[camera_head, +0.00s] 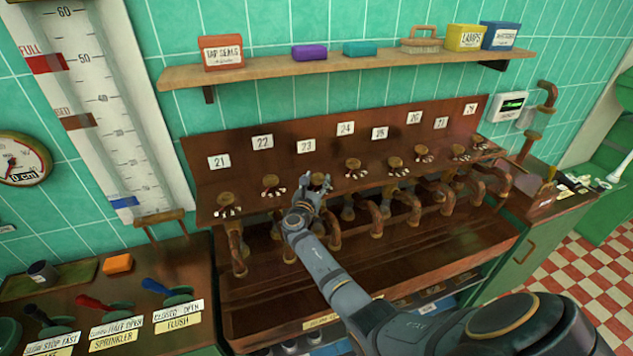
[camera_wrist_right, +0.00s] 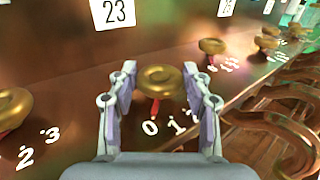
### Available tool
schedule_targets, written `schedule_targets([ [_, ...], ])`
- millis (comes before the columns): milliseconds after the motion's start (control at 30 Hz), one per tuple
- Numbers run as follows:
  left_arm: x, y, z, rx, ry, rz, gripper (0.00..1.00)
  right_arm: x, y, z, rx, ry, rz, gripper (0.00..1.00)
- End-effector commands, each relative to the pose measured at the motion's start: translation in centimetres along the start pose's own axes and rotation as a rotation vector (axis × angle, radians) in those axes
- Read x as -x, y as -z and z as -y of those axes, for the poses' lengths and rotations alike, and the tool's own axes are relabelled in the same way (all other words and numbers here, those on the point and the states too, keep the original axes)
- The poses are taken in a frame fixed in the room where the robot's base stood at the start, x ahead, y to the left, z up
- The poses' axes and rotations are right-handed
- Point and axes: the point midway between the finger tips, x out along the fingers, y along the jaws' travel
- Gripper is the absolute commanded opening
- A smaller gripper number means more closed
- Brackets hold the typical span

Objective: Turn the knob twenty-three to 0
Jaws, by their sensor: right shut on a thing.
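The knob twenty-three (camera_wrist_right: 160,79) is a round brass knob with a red pointer, below the plate marked 23 (camera_wrist_right: 118,12) in the right wrist view. Its red pointer points down toward the printed 0 (camera_wrist_right: 150,128), with the 1 (camera_wrist_right: 175,122) to its right. My right gripper (camera_wrist_right: 160,95) has one finger on each side of the knob and is shut on it. In the head view my right gripper (camera_head: 318,182) is below the 23 plate (camera_head: 308,146) and mostly hides the knob. My left gripper is not in view.
Similar knobs stand on both sides, such as those under 22 (camera_head: 270,183) and 24 (camera_head: 352,166). Curved copper pipes (camera_head: 385,205) hang close in front of the panel. A wooden shelf (camera_head: 350,62) with boxes runs above.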

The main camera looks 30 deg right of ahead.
Motion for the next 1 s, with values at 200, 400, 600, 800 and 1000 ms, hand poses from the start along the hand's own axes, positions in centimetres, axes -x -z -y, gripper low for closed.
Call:
schedule_targets([
  [200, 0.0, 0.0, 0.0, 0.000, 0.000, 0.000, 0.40, 0.0, 0.1, 0.0, 0.000, 0.000, -0.002, 0.59],
  [400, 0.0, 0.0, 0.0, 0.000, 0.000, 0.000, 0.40, 0.0, 0.1, 0.0, 0.000, 0.000, -0.001, 0.73],
  [600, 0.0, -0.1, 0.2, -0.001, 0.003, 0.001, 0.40, 0.1, 0.1, 0.0, -0.001, -0.001, -0.001, 0.73],
  [800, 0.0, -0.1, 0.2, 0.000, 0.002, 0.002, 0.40, 2.7, 0.2, 0.0, -0.002, -0.002, -0.003, 0.73],
  [1000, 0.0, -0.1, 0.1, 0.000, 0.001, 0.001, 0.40, 7.7, 0.3, 0.0, -0.002, -0.002, -0.005, 0.73],
])
